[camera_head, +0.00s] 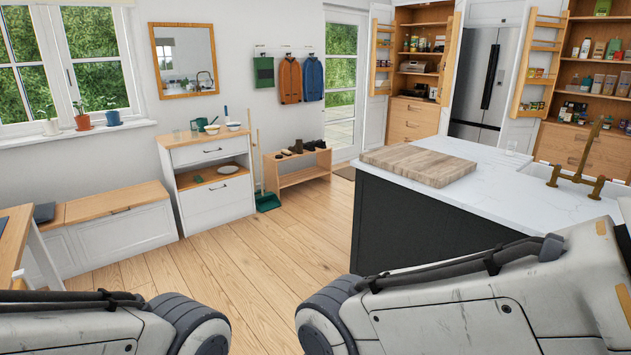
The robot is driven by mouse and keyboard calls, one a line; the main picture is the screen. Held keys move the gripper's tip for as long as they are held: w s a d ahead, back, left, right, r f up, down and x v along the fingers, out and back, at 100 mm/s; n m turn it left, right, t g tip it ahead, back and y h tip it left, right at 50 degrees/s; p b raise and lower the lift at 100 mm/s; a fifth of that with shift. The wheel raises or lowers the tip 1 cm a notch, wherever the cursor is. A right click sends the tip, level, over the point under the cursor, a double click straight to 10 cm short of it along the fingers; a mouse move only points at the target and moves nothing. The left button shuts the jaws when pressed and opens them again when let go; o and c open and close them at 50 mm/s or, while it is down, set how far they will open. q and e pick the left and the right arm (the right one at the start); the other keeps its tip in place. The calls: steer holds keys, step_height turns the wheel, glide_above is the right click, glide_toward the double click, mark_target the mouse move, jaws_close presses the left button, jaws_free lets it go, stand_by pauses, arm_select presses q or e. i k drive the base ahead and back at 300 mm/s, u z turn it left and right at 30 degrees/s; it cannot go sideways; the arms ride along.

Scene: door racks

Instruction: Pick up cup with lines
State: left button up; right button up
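No cup with clearly visible lines can be made out. Parts of my two arms fill the bottom corners, but neither gripper is in view.
The kitchen island (430,215) with a wooden board (418,163) and brass tap (590,160) stands at the right. The drawer cabinet (208,156), broom, green dustpan (267,201) and shoe rack (298,173) line the wall. Wooden floor (260,265) is clear between island and cabinet.

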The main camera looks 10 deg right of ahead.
mark_target(511, 146)
steer(key=z, duration=0.15)
steer(key=i, duration=2.25)
steer(key=z, duration=1.2)
steer(key=i, duration=1.75)
steer(key=z, duration=0.65)
steer(key=k, duration=0.5)
steer(key=u, duration=2.15)
steer(key=i, duration=4.15)
